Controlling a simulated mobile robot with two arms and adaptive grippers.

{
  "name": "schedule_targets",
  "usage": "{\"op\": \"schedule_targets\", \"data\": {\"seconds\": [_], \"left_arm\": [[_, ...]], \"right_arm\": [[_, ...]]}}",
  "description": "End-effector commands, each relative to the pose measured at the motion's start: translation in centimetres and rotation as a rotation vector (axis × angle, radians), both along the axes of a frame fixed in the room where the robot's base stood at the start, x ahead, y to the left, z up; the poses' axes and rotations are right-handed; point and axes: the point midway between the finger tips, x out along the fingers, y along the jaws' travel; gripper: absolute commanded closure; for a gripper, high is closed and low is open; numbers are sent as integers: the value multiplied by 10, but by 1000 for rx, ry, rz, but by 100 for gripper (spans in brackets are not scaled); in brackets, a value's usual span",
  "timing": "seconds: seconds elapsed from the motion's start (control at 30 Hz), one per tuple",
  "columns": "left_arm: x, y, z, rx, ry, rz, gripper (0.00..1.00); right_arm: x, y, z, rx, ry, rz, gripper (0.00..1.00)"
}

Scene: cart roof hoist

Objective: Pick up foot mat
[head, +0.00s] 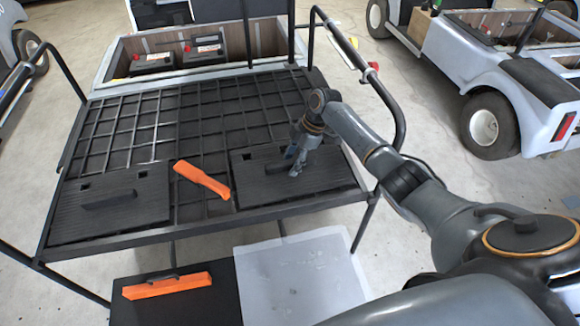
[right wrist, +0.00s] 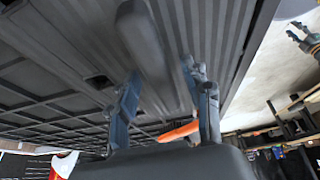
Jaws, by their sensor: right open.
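Two dark ribbed mats with raised bar handles lie on the black grid platform in the head view. One foot mat (head: 330,180) is at the right front, and the other mat (head: 140,205) is at the left front. My right gripper (head: 293,163) is over the right mat and partly hides its handle. In the right wrist view, the ribbed mat (right wrist: 207,30) and its handle (right wrist: 142,42) show just beyond the open fingers (right wrist: 162,75). The handle's near end lies between the fingers in the picture; contact cannot be told. My left gripper is not in view.
An orange tool (head: 202,180) lies on the platform (head: 130,125) between the mats. A black panel with an orange bar (head: 167,285) and a pale sheet (head: 300,275) are below the front edge. Bent posts (head: 375,75) rise at the right side. Carts stand behind.

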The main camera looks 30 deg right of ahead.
Motion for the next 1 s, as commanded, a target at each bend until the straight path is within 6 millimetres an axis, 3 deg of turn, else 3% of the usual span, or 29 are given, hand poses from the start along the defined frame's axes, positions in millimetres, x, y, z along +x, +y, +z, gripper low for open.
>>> {"op": "schedule_targets", "data": {"seconds": [0.2, 0.4, 0.47, 0.8, 1.0], "left_arm": [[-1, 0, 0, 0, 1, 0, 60], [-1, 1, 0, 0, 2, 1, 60], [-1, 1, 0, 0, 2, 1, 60], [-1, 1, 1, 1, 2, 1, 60], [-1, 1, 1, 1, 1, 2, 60]], "right_arm": [[0, 0, 0, 0, 0, 0, 51], [0, 0, 0, 0, 1, 0, 92], [0, 0, -1, 0, 1, 0, 100], [0, 0, 1, 1, 0, 0, 100], [1, 0, 13, 0, -3, 2, 100]]}}
